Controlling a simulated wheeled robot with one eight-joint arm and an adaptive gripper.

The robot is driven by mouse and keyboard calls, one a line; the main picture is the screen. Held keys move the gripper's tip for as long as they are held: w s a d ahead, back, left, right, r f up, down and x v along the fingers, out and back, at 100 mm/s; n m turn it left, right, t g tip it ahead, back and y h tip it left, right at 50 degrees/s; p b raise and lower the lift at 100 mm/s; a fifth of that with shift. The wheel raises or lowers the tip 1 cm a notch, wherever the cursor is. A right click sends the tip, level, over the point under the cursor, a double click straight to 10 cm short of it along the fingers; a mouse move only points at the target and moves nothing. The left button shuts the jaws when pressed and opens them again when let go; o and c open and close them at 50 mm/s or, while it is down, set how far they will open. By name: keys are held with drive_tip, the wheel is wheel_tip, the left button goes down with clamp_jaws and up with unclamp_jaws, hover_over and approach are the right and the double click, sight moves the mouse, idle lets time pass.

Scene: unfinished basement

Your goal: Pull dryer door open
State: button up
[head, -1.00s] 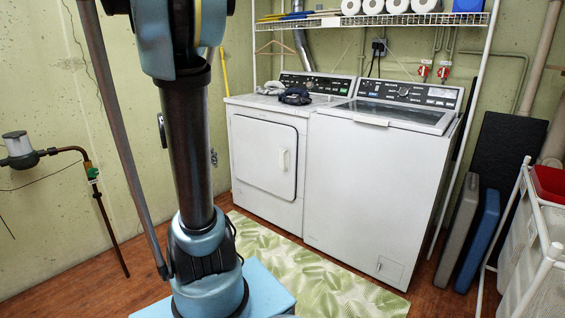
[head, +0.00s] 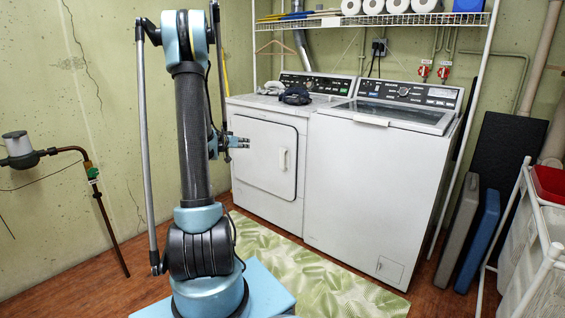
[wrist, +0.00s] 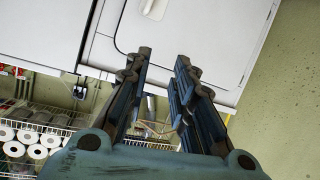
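The white dryer (head: 235,112) stands at the left of the two machines, its front door (head: 255,155) shut. The door's pale upright handle (head: 284,160) is near the door's right edge. My gripper (head: 240,142) is in front of the door's left part, apart from it and left of the handle. In the wrist view, which is turned upside down, my gripper's fingers (wrist: 164,56) are spread with nothing between them.
A white top-loading washer (head: 370,190) stands right of the dryer. Dark and grey cloths (head: 294,96) lie on the dryer. A wire shelf (head: 400,19) hangs above. A leafy green mat (head: 320,270) covers the floor in front. A white rack (head: 535,240) stands at the right.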

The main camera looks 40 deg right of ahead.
drive_tip(key=w+d+f+h, duration=0.1)
drive_tip(key=d+f+h, duration=0.1)
drive_tip(key=d+f, duration=0.6)
drive_tip(key=w+d+f+m+t+h, duration=0.1)
drive_tip(key=d+f, duration=0.7)
drive_tip(key=f, duration=0.3)
drive_tip(key=shift+w+d+f+m+t+h, duration=0.25)
drive_tip(key=shift+d+m+t+h, duration=0.05)
drive_tip(key=shift+h, duration=0.1)
